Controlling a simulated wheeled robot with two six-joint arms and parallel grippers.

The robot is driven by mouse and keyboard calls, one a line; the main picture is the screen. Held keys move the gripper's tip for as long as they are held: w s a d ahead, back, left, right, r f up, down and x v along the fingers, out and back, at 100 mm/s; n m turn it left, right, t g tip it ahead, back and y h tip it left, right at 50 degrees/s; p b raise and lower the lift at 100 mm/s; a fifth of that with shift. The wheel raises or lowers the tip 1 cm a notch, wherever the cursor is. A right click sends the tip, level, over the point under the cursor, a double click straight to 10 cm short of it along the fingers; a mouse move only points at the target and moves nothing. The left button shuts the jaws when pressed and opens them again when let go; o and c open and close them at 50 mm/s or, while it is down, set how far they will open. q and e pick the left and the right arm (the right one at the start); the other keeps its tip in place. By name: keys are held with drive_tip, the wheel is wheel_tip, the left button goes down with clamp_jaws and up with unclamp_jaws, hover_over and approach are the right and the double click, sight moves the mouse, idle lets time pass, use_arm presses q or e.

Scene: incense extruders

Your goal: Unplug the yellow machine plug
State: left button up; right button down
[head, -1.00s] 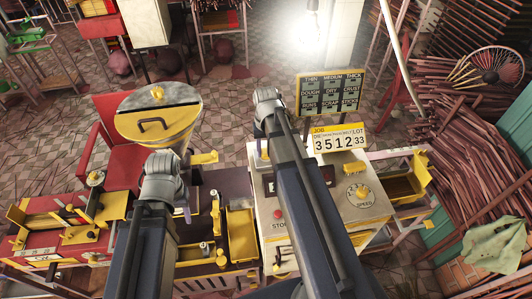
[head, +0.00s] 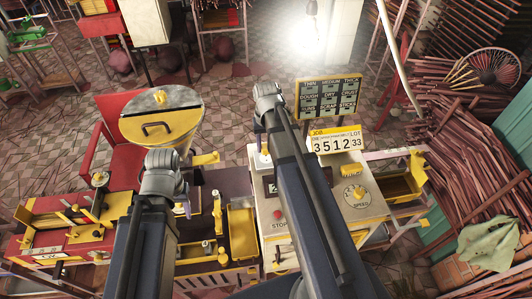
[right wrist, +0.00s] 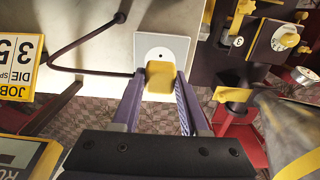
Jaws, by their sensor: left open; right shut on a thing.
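In the right wrist view my right gripper (right wrist: 160,88) is shut on the yellow plug (right wrist: 160,76). The plug is in front of the lower part of a white socket plate (right wrist: 177,47), and a small dark hole shows in the plate just above the plug. I cannot tell how far the plug stands from the plate. A dark cord (right wrist: 85,72) runs left from the plug and bends back up.
The cream control machine (head: 362,208) has a job sign (head: 337,141) and a dark chart board (head: 328,97) above it. The yellow hopper (head: 165,118) and a red machine (head: 65,228) stand to the left. Bundled sticks (head: 475,150) fill the right side.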

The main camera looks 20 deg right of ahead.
use_arm(q)
drive_tip(key=shift+r+p, duration=1)
drive_tip(key=shift+r, duration=0.15)
use_arm(e)
drive_tip(key=shift+r, duration=1.2)
